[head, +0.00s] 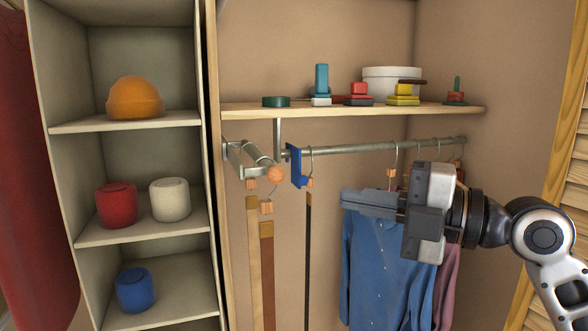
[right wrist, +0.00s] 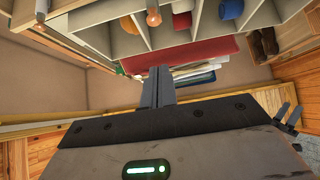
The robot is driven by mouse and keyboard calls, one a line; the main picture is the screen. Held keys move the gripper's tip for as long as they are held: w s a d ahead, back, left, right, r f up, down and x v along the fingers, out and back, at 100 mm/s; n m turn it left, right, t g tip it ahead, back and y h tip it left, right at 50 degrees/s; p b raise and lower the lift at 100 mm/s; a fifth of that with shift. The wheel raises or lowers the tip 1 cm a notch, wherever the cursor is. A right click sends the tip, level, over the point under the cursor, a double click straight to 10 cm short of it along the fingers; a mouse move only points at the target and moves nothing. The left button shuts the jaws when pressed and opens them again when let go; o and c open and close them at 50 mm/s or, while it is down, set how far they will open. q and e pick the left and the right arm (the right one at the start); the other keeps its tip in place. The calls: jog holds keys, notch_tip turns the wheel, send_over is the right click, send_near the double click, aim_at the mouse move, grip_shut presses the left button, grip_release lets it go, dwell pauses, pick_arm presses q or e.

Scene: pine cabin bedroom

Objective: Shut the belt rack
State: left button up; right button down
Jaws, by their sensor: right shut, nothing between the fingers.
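The belt rack (head: 256,154) is a grey metal pull-out rail on the left side of the closet bay, with a round wooden knob (head: 276,174) at its front end. It sticks out toward me. Tan and brown belts (head: 266,265) hang below it on wooden-block hooks. My right gripper (head: 344,198) is shut and empty, to the right of the knob and apart from it, in front of the hanging shirts. In the right wrist view its fingers (right wrist: 157,72) are together and a wooden knob (right wrist: 153,17) shows beyond them. My left gripper is not in view.
A hanging rod (head: 365,148) carries a blue bracket (head: 295,166), a dark strap and a blue shirt (head: 375,265). A shelf (head: 350,110) above holds small stacked items. Cubbies (head: 140,125) with hats and rolls stand left. Space between gripper and knob looks clear.

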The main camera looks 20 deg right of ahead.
pick_arm(q)
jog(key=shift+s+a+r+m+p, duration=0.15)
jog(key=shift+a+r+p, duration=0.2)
jog(key=shift+p, duration=0.8)
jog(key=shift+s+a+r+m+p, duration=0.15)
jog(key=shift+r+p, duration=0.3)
jog(key=shift+p, duration=0.65)
pick_arm(e)
jog(key=w+d+x, duration=0.1)
jog(key=d+x, duration=0.1)
jog(key=x, duration=0.9)
jog(key=shift+w+a, duration=0.2)
jog(key=shift+w, duration=0.35)
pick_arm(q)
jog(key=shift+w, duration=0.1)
